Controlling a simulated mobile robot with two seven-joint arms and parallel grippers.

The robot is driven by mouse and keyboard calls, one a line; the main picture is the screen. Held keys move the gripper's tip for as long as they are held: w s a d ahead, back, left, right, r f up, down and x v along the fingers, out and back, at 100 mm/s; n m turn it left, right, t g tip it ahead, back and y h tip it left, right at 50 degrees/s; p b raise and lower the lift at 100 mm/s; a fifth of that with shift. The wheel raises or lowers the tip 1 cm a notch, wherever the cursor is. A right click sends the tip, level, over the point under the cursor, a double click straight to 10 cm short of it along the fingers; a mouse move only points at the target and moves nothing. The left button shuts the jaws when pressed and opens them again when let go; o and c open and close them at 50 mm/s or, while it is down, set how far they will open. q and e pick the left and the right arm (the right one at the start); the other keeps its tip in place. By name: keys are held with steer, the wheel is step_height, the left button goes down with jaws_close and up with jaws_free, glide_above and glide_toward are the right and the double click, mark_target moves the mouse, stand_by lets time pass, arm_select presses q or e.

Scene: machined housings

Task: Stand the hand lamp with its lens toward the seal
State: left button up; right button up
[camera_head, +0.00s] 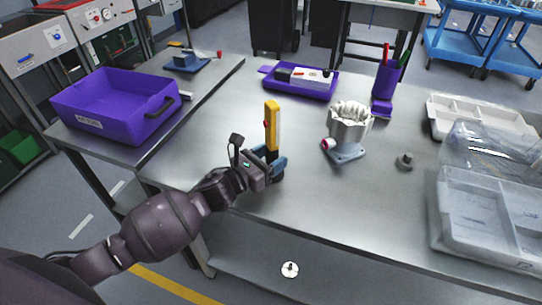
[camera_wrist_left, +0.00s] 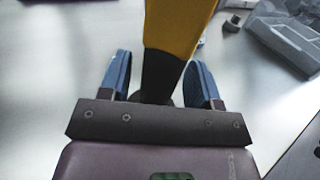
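The hand lamp (camera_head: 272,128) stands upright on the metal table, with a yellow body and a dark lower part. Its lens cannot be made out. My left gripper (camera_head: 270,168) is low at the lamp, its blue fingers on either side of the dark lower part. In the left wrist view, the gripper (camera_wrist_left: 160,90) is open around the lamp (camera_wrist_left: 175,30), with a gap showing at the left finger. A pale machined housing (camera_head: 350,125) stands to the right on a blue-grey foot. A red-rimmed port (camera_head: 328,144), possibly the seal, is on its left side. My right gripper is not in view.
A purple tray (camera_head: 312,93) lies behind the lamp, and a purple cup with pens (camera_head: 384,85) stands behind the housing. A small grey part (camera_head: 404,161) lies right of the housing. The table between lamp and housing is bare.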

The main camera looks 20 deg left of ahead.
arm_select(q)
steer(key=shift+r, duration=0.2)
steer(key=v, duration=1.2)
stand_by(0.5)
